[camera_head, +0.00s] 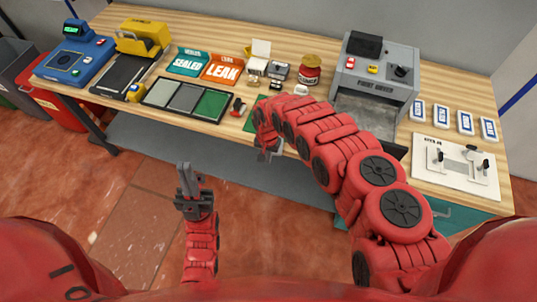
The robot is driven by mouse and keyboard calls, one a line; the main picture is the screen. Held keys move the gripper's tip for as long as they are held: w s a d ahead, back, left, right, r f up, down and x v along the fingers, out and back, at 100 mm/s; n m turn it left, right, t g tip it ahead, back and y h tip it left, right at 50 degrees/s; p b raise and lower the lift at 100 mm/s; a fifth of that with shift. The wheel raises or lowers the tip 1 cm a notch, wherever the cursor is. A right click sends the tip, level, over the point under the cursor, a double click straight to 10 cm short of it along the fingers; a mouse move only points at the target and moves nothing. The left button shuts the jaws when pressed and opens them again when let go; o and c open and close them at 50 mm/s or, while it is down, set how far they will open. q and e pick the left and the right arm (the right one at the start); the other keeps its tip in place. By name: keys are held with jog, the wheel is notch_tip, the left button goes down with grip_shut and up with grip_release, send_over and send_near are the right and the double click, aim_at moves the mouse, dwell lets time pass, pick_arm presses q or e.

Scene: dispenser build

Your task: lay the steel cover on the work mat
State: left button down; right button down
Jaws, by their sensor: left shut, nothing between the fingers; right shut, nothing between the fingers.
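A small green patch (250,122), possibly the work mat, shows at the front edge of the bench. My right arm hides most of it. I cannot pick out the steel cover for certain; a small metallic grey block (279,71) stands behind the patch. My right gripper (264,156) is shut and empty, low at the bench's front edge, partly hidden by its own arm. My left gripper (184,168) is shut and empty, pointing up over the floor in front of the bench, away from everything on it.
A black tray with grey and green panels (184,99) lies left of the green patch. SEALED (188,64) and LEAK (222,70) bins stand behind it. A grey press-like machine (400,55), a white fixture board (428,178) and several blue-white cards (465,122) are to the right.

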jog(key=shift+w+d, duration=0.2)
jog(key=shift+w, duration=0.05)
dwell(0.3)
jog(key=w+b, duration=0.3)
jog(key=b, duration=0.1)
jog(key=shift+d+f, duration=0.35)
jog(key=shift+f, duration=0.05)
jog(key=shift+w+d+r+b, duration=0.15)
jog(key=shift+w+b, duration=0.15)
jog(key=shift+b, duration=0.15)
jog(key=shift+w+r, duration=0.1)
jog(key=shift+r, duration=0.15)
